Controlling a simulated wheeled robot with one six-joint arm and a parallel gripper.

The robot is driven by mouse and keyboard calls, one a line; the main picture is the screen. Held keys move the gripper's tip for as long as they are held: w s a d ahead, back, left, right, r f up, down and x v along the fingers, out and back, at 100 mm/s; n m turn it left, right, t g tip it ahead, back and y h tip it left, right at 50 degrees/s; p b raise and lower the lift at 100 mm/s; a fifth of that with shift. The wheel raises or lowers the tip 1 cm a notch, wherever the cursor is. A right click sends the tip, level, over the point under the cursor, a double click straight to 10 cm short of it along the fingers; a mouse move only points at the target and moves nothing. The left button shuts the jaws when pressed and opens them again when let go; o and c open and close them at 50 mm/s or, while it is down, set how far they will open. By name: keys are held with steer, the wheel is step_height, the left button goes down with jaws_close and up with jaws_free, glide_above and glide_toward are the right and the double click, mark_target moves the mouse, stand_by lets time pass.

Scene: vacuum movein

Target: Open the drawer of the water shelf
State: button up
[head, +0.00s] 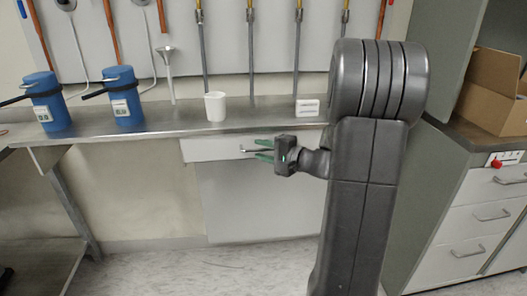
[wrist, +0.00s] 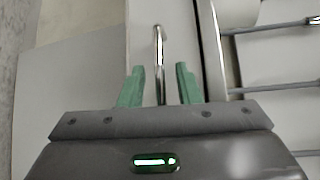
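The water shelf (head: 165,122) has a steel top, and its white drawer (head: 208,149) sits just under the top's front edge, looking closed. A metal bar handle (head: 247,151) is on the drawer front; my gripper hides part of it. My gripper (head: 262,149) is at the handle. In the wrist view, the green fingers of my gripper (wrist: 157,72) are spread apart. The handle (wrist: 158,45) runs between them with a gap on each side. The drawer front (wrist: 140,30) shows behind it.
On the shelf stand two blue canisters (head: 47,108) (head: 126,103), a white cup (head: 215,107) and a small white sign (head: 307,108). Pipes and hoses hang on the wall behind. At right is a drawer cabinet (head: 470,218) with a cardboard box (head: 494,90) on top. The floor in front is clear.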

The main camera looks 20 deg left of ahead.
steer(key=shift+c, duration=0.2)
jaws_close()
steer(key=s+d+b, duration=0.4)
steer(key=s+d, duration=0.4)
steer(key=s, duration=0.6)
steer(key=shift+s+d, duration=0.2)
steer(key=shift+d, duration=0.2)
steer(key=shift+o, duration=0.2)
jaws_free()
steer(key=shift+d, duration=0.1)
steer(key=p+v, duration=0.2)
steer(key=v, duration=1.1)
steer(key=shift+d, duration=0.25)
